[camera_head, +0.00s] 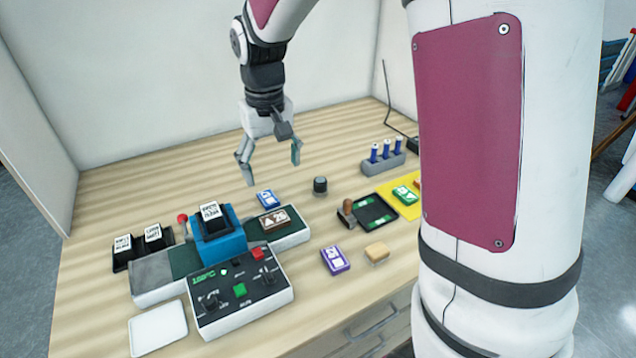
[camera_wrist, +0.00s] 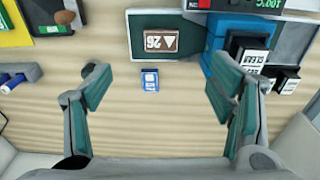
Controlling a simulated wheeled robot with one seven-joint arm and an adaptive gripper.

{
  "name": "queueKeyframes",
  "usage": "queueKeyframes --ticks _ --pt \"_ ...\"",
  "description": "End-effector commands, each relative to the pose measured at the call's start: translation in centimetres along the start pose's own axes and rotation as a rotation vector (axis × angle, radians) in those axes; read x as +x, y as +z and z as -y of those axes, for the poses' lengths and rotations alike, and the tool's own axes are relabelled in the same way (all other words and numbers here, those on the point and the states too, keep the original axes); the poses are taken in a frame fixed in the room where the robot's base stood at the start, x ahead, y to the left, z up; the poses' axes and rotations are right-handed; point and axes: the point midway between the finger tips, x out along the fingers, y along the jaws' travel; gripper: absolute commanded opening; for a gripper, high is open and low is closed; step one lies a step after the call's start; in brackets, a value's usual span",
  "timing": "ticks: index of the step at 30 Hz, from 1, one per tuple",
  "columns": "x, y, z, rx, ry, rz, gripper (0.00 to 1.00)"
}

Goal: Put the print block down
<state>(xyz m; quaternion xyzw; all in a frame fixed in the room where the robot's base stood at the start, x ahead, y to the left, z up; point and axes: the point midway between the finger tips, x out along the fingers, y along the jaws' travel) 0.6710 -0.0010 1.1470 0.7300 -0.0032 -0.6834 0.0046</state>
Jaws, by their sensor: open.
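My gripper (camera_head: 270,165) is open and empty, above the back of the table. In the wrist view its fingers (camera_wrist: 162,88) stand wide apart. Several print-like blocks are in view, and I cannot tell which one the task means. A small blue and white block (camera_head: 267,199) lies flat on the wood behind the machine. In the wrist view the blue block (camera_wrist: 150,80) shows between the fingers, untouched. A purple block (camera_head: 335,260) lies in front.
The machine has a blue head (camera_head: 219,246) with a black labelled cartridge and a control panel (camera_head: 240,293). Two cartridges (camera_head: 138,243) sit left. A black knob (camera_head: 320,186), stamp tray (camera_head: 372,213), yellow mat (camera_head: 398,204) and blue-tube rack (camera_head: 383,163) stand right.

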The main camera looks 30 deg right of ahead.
Motion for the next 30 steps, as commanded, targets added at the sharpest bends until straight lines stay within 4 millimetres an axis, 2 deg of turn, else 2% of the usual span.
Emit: queueKeyframes --ticks 1,6,15,19,24,30 --pt "-1.8 1.1 0.0 -0.001 0.004 -0.029 0.76" --pt "-6.2 5.0 -0.1 -0.002 0.012 -0.105 0.76" --pt "-11.3 12.6 -0.1 0.002 0.013 -0.241 0.76" --pt "-12.4 16.0 -0.1 0.003 0.009 -0.300 0.76" --pt "-13.0 19.9 -0.1 0.005 0.000 -0.368 0.76" --pt "-12.9 22.3 -0.1 0.004 -0.007 -0.411 0.76"
